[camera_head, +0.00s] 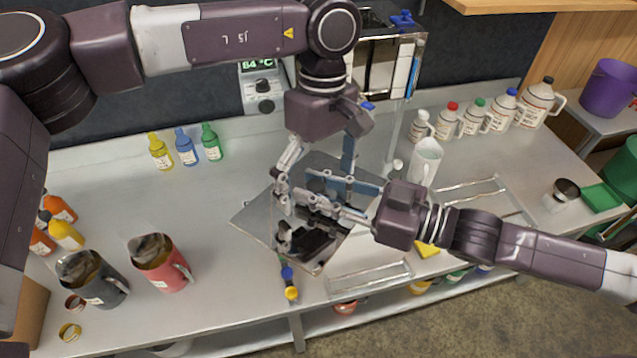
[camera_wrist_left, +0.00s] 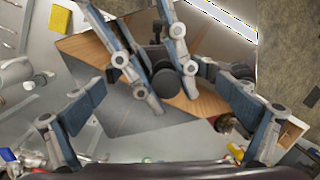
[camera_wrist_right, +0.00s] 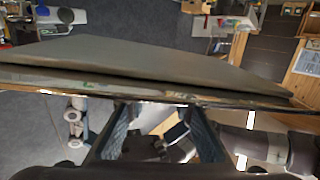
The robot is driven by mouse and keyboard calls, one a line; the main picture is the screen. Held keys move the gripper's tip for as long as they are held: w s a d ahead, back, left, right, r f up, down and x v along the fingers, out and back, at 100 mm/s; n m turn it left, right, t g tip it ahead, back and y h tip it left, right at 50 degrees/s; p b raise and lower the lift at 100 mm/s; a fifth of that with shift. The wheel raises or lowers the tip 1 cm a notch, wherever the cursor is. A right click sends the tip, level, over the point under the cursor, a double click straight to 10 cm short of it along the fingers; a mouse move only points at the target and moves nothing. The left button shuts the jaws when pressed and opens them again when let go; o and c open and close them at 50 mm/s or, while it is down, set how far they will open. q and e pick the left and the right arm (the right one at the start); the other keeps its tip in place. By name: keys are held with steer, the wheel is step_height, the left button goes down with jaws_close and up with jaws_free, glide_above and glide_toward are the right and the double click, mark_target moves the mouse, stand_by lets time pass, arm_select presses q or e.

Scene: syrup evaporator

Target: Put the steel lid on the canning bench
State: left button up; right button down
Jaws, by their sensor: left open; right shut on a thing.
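The steel lid (camera_head: 258,216) is a flat, square, shiny grey plate above the middle of the pale bench (camera_head: 215,240). My right gripper (camera_head: 312,196) is shut on it. In the right wrist view the lid (camera_wrist_right: 150,65) spans the picture, its edge crossing just beyond the fingers (camera_wrist_right: 160,118). In the left wrist view the lid (camera_wrist_left: 130,112) lies beyond both grippers. My left gripper (camera_head: 318,172) is open over the lid, its fingers (camera_wrist_left: 163,100) apart on either side of my right gripper. The exact grip point and any gap below the lid are hidden.
A red jug (camera_head: 163,265) and a dark jug (camera_head: 92,280) stand front left. Small bottles (camera_head: 186,148) stand at the back left. White jugs (camera_head: 476,118) line the back right. A wire rack (camera_head: 372,275) lies right of the lid near the front edge.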

steer(key=shift+r, duration=0.1)
arm_select(q)
step_height(320, 180, up, 12)
steer(key=w, duration=0.2)
steer(key=shift+d, duration=0.25)
steer(key=shift+f, duration=0.1)
arm_select(e)
steer(key=shift+n+g, duration=0.4)
